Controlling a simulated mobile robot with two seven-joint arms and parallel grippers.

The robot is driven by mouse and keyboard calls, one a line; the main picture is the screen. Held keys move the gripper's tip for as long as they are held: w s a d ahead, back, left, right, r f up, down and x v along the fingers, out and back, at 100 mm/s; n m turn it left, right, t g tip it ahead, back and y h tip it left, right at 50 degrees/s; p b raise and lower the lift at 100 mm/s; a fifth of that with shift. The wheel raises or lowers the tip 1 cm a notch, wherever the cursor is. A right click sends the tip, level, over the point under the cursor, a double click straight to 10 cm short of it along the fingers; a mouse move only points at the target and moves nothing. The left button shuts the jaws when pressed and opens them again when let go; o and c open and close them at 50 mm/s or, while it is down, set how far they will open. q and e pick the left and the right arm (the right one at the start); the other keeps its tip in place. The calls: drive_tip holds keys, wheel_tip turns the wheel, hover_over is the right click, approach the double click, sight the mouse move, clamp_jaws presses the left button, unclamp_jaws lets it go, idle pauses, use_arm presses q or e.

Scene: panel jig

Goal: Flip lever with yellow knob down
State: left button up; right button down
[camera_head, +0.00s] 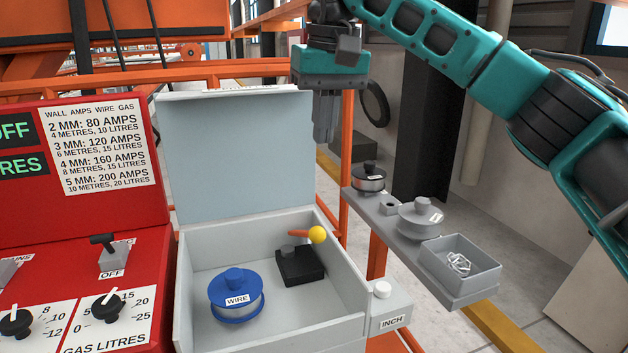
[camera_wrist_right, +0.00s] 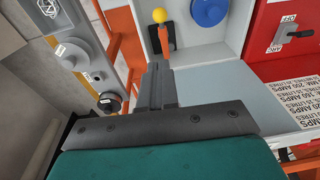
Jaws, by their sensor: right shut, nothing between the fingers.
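The lever's yellow knob (camera_head: 318,235) is at the end of a short orange arm (camera_head: 298,233) on a black base (camera_head: 300,267), inside the open grey box. The arm lies roughly sideways in the head view, its knob to the right. In the wrist view the yellow knob (camera_wrist_right: 160,16) and orange arm (camera_wrist_right: 166,38) show beyond my fingertips. My right gripper (camera_head: 325,138) hangs by the right edge of the raised lid, apart from the lever. Its fingers (camera_wrist_right: 158,68) are shut and empty. My left gripper is not in view.
The raised lid (camera_head: 235,150) stands behind the box (camera_head: 330,270). A blue wire spool (camera_head: 236,297) sits left of the lever. A red control panel (camera_head: 60,220) is at the left. A shelf (camera_head: 450,288) with spools and a small bin (camera_head: 460,265) is at the right.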

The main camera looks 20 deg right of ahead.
drive_tip(key=b, duration=0.2)
hover_over(317, 235)
drive_tip(key=w+d, duration=0.1)
drive_tip(key=w, duration=0.2)
wheel_tip(317, 235, down, 10)
drive_tip(key=f, duration=0.1)
drive_tip(key=s+f, duration=0.1)
drive_tip(key=f, duration=0.1)
drive_tip(key=shift+s+a+f, duration=0.1)
drive_tip(key=shift+f, duration=0.1)
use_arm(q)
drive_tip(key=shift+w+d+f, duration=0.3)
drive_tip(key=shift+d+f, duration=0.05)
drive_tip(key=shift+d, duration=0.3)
use_arm(e)
drive_tip(key=shift+f, duration=0.1)
use_arm(q)
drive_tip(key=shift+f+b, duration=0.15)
drive_tip(key=shift+b, duration=0.2)
use_arm(e)
drive_tip(key=shift+f, duration=0.1)
